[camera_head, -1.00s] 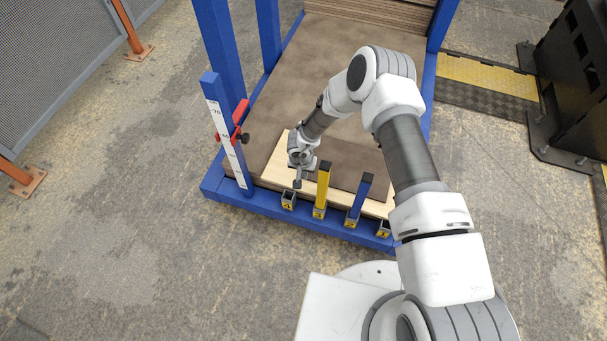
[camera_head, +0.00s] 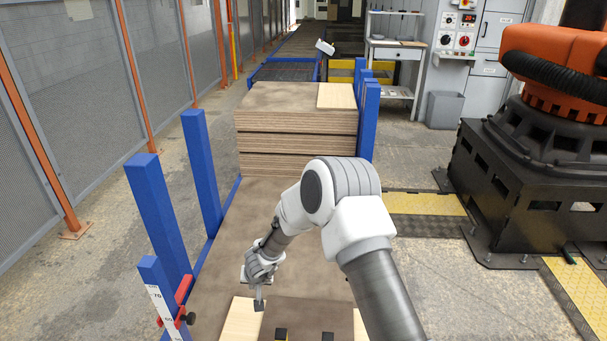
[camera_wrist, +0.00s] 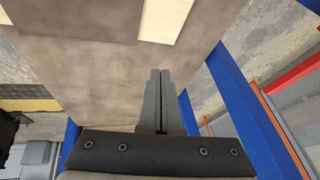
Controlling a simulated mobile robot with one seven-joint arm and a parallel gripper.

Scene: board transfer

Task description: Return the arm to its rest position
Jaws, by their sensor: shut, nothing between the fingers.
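My arm reaches forward from the lower right in the head view, bent at a white and grey elbow. My gripper (camera_head: 258,304) points down at the arm's end, over the front part of the low board stack, close to a pale wooden board (camera_head: 238,322). In the wrist view my gripper (camera_wrist: 160,73) shows two grey fingers closed together with nothing between them. A brown board (camera_wrist: 90,65) and the pale board (camera_wrist: 163,20) lie beyond the fingers. Whether the fingertips touch any board cannot be told.
Blue posts (camera_head: 201,170) stand left of the boards; one front post carries a red clamp (camera_head: 178,300). A taller board stack (camera_head: 297,128) stands behind. Mesh fencing (camera_head: 80,80) runs along the left. An orange robot (camera_head: 555,75) on a black base stands right. Floor is open between fence and posts.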

